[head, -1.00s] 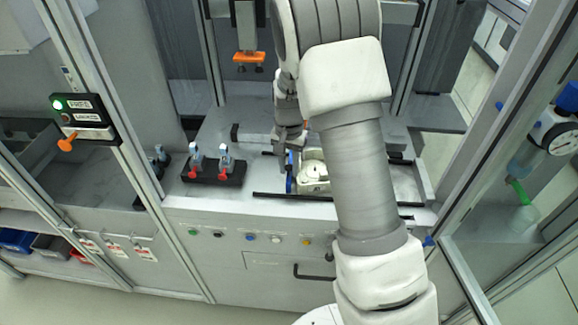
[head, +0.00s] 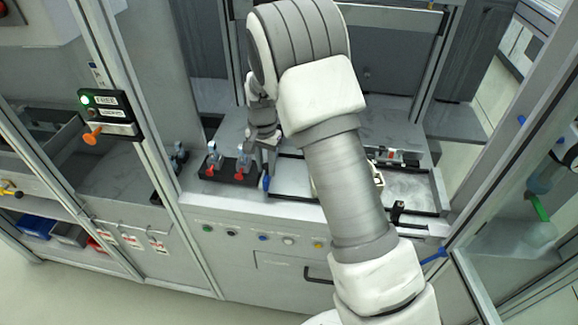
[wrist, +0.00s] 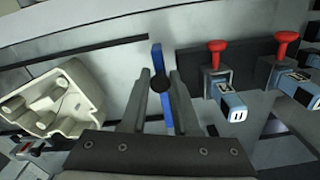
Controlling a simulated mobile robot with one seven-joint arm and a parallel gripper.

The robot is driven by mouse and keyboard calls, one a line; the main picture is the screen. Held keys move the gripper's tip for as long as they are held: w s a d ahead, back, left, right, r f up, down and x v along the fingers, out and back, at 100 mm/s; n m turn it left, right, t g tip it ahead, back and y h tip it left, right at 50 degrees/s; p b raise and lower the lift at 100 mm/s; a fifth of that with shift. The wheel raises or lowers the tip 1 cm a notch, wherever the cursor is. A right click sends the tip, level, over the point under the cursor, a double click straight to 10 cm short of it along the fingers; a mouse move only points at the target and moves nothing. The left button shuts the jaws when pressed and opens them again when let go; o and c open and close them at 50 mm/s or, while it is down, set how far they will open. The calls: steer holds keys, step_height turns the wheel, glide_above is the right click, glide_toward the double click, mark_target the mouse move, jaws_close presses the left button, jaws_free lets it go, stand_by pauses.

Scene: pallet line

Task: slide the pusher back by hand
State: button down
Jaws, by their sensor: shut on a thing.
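The pusher is a thin upright blue plate (wrist: 157,55) with a round black knob (wrist: 160,84) in the wrist view. My gripper (wrist: 161,79) has its two grey fingers on either side of the knob, shut on it. In the head view the blue plate (head: 266,183) stands just right of the dark block with red-knobbed fixtures. My gripper (head: 267,150) is above it, partly hidden by my arm. A cream moulded housing (wrist: 62,100) lies left of the pusher in the wrist view, apart from it; in the head view my arm mostly covers it.
A dark block (head: 216,178) carries two red-knobbed fixtures close to the pusher. Black rails (head: 290,198) edge the work area. Glazed frames stand on both sides.

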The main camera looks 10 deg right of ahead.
steer(key=shift+w+a+r, duration=0.1)
steer(key=shift+w+a, duration=0.15)
steer(key=shift+a, duration=0.25)
steer(key=c, duration=0.7)
jaws_free()
steer(key=shift+a, duration=0.1)
steer(key=shift+o, duration=0.2)
steer(key=shift+r, duration=0.15)
step_height(320, 180, up, 17)
